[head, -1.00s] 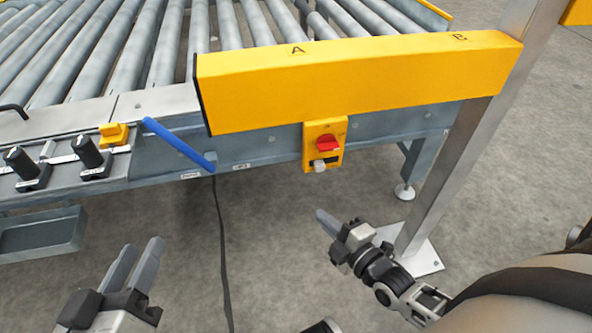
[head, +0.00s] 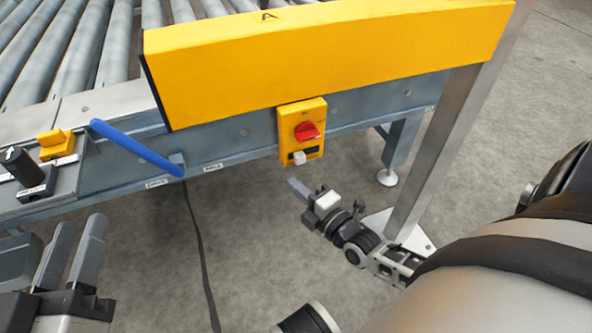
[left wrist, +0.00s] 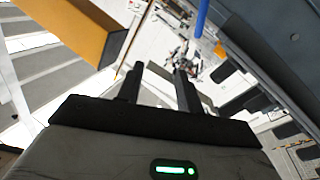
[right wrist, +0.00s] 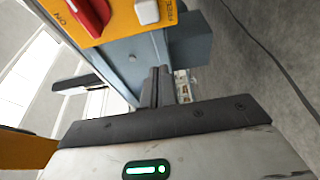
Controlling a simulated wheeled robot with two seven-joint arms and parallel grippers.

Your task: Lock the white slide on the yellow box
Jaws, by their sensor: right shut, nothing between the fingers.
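The yellow box (head: 302,130) is fixed on the grey-blue frame below the big yellow beam. It carries a red rotary switch (head: 308,132) and, at its lower edge, the small white slide (head: 298,158) on a dark strip. In the right wrist view the white slide (right wrist: 147,11) shows at the top, beside the red switch (right wrist: 88,15). My right gripper (head: 297,188) is shut and empty, just below the box and apart from it. My left gripper (head: 75,250) is open and empty at the lower left, far from the box.
The yellow beam (head: 320,55) overhangs above the box. A blue lever (head: 135,148) sticks out to its left, near a control panel with a black knob (head: 20,165). A steel post (head: 435,150) stands to the right. The floor below is open, with a dark cable.

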